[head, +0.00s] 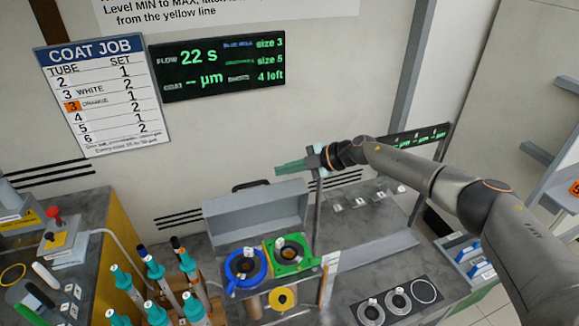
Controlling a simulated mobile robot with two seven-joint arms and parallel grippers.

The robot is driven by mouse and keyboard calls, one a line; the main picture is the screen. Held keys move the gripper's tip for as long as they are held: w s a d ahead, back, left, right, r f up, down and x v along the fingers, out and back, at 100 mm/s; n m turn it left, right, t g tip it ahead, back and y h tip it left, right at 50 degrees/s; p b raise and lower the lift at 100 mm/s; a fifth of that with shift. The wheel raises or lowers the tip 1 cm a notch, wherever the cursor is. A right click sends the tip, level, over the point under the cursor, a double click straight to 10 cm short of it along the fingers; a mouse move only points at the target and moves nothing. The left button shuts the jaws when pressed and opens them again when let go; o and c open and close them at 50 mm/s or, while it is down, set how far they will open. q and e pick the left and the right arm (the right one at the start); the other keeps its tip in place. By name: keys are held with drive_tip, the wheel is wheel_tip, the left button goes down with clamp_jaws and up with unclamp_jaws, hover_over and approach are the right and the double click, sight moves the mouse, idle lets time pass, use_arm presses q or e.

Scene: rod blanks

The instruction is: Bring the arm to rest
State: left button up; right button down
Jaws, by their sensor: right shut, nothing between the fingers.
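My right arm (430,180) reaches in from the right side of the head view, bent at the elbow. My right gripper (281,170) points left, with its greenish fingers together and nothing between them. It is in the air above the bench, in front of the wall and above the open grey case. My left arm and left gripper do not show.
A grey case (255,208) with its lid up stands below the gripper, with a blue ring (232,275) and a green holder (309,262) in front. Several teal-capped tubes (122,278) stand at left. Grey rings (371,312) lie at right. A post (317,215) rises near the gripper.

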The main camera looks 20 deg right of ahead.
drive_tip(key=shift+s+d+r, duration=0.35)
drive_tip(key=shift+d+r, duration=0.05)
drive_tip(key=shift+d, duration=0.05)
drive_tip(key=s+a+f+m+t+y, duration=0.15)
drive_tip(key=s+a+f+m, duration=0.25)
drive_tip(key=s+a+f, duration=0.4)
drive_tip(key=s+a+f+m+t, duration=0.3)
drive_tip(key=s+a+m, duration=0.25)
drive_tip(key=a, duration=0.35)
drive_tip(key=s+d+f+m+g+h, duration=0.1)
drive_tip(key=s+d+f+m+h, duration=0.3)
drive_tip(key=s, duration=0.7)
drive_tip(key=s+d+f+m+g+h, duration=0.1)
drive_tip(key=s+d+f+m+h, duration=0.4)
drive_tip(key=s+d+f, duration=0.3)
drive_tip(key=s+f+m, duration=0.1)
drive_tip(key=s, duration=0.3)
drive_tip(key=shift+m, duration=0.35)
drive_tip(key=shift+s+f, duration=0.1)
drive_tip(key=shift+f, duration=0.05)
